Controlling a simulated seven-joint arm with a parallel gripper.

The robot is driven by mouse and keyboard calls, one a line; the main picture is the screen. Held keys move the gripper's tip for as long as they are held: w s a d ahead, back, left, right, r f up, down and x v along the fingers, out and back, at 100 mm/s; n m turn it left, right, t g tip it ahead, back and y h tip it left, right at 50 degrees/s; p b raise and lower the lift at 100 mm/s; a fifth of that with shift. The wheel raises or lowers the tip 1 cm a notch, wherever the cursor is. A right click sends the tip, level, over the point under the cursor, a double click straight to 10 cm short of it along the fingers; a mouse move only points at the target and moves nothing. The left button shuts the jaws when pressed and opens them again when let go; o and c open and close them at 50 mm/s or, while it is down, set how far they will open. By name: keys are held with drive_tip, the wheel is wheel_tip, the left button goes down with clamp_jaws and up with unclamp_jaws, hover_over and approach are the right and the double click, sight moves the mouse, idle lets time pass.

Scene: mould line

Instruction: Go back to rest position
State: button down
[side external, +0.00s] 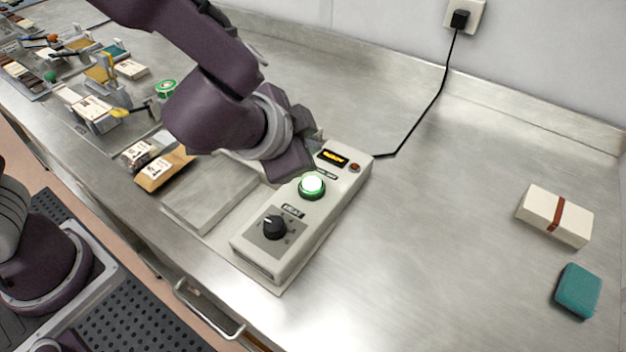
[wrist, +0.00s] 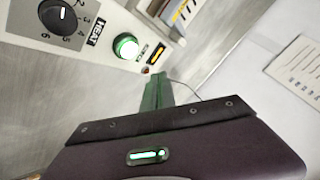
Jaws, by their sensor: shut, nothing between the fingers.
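My gripper (wrist: 155,92) shows in the wrist view as green fingers pressed together, with nothing between them. In the side external view my arm reaches in from the upper left, and its wrist hangs over the heater box (side external: 312,222) and the flat metal plate (side external: 212,192) beside it; the fingertips are mostly hidden there. The box has a glowing white-green button (side external: 312,187), a black HEAT dial (side external: 274,227), an amber display (side external: 334,157) and a small red lamp (side external: 355,167). The button (wrist: 126,46) and dial (wrist: 60,15) also show in the wrist view, apart from my fingers.
A black cable runs from the box to a wall plug (side external: 460,19). A cream banded block (side external: 555,215) and a teal block (side external: 578,290) lie at the right. Labelled packets (side external: 164,168) and trays of small items are at the left.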

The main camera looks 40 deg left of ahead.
drive_tip(key=s+a+r+n+g+y, duration=0.1)
drive_tip(key=s+a+r+n, duration=0.2)
drive_tip(key=a, duration=0.5)
drive_tip(key=s+a+r+n+g+y, duration=0.1)
drive_tip(key=s+a+r+n+y, duration=0.1)
drive_tip(key=s+a+r, duration=0.4)
drive_tip(key=s+a+n+g+h, duration=0.1)
drive_tip(key=s+h, duration=0.3)
drive_tip(key=s, duration=0.8)
drive_tip(key=shift+s+a+n+g, duration=0.15)
drive_tip(key=shift+a+n+g, duration=0.15)
drive_tip(key=shift+n, duration=0.6)
